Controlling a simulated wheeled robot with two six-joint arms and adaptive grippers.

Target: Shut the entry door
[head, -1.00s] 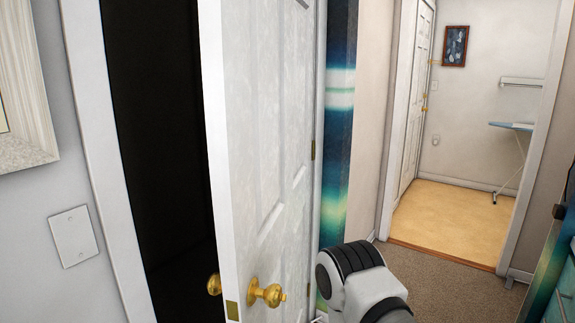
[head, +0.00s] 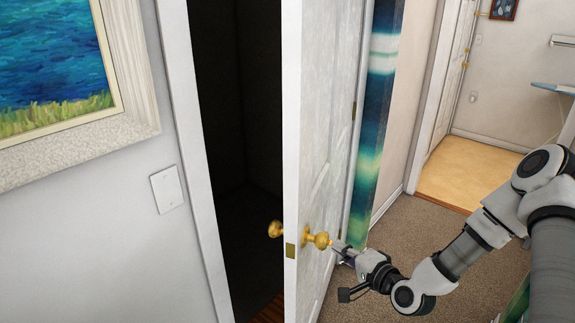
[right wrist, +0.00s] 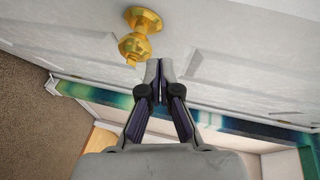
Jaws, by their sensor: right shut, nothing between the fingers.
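The white panelled entry door (head: 325,130) stands ajar, with a dark gap between its free edge and the frame at left. It has a gold knob (head: 319,240) on the near face, and another gold knob (head: 276,229) on the far side. My right gripper (head: 340,248) is just right of the near knob, close to the door face. In the right wrist view the fingers (right wrist: 159,64) are shut and empty, pointing at the door beside the gold knob (right wrist: 140,38); whether they touch the door I cannot tell. My left gripper is not in view.
The white door frame (head: 192,150) borders the dark opening. A framed painting (head: 60,70) and a switch plate (head: 167,189) are on the left wall. A blue-green panel (head: 375,120) stands behind the hinge side. Carpet (head: 400,235) lies open at right, leading to another room.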

